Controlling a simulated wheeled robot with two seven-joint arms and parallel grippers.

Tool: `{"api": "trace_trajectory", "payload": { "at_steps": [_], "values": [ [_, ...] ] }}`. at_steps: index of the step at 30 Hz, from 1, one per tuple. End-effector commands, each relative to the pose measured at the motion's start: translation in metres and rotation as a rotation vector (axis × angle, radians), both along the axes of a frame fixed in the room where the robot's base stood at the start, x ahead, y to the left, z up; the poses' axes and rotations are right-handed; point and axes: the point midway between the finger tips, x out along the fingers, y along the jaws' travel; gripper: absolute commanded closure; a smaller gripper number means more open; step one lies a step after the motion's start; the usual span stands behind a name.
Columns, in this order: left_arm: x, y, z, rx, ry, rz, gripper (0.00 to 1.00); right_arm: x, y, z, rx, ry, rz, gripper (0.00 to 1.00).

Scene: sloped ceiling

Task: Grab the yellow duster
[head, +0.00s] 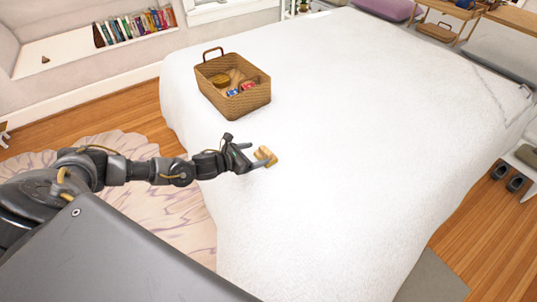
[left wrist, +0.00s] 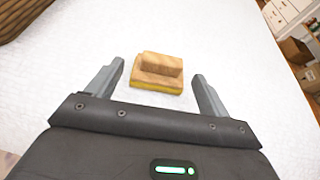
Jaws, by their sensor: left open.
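The yellow duster (head: 265,156) is a small block with a wooden top and grip, lying on the white bed near its left edge. In the left wrist view the duster (left wrist: 158,74) shows its yellow underside, with the wooden grip on top. My left gripper (head: 258,155) is open, with its fingertips close to the duster. In the left wrist view its two fingers (left wrist: 158,75) stand on either side of the duster, with gaps on both sides. My right gripper is not in view.
The white bed (head: 350,130) is mostly clear. A wicker basket (head: 238,105) holding several items stands on it, beyond the duster. Books (head: 135,26) line a shelf at the back left. Wooden floor surrounds the bed.

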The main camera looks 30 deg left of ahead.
Motion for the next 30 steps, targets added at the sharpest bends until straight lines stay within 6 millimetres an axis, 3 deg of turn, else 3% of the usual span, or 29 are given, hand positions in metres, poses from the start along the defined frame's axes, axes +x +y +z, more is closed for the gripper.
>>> {"api": "trace_trajectory", "payload": {
  "at_steps": [3,7,10,15,23,30],
  "values": [
    [-0.001,-0.003,0.002,0.004,-0.002,0.002,0.2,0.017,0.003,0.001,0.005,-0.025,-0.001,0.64],
    [0.011,-0.013,0.002,0.005,-0.005,0.0,0.2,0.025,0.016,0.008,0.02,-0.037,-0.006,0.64],
    [0.024,-0.021,-0.002,0.006,-0.005,0.0,0.2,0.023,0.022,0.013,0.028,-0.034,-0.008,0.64],
    [0.038,-0.025,-0.012,0.006,-0.004,0.002,0.2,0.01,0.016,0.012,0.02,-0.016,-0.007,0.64],
    [0.04,-0.026,-0.013,0.006,-0.004,0.001,0.2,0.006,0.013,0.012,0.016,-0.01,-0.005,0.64],
    [0.04,-0.026,-0.013,0.006,-0.004,0.001,0.5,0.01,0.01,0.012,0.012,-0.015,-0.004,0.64]
  ]
}}
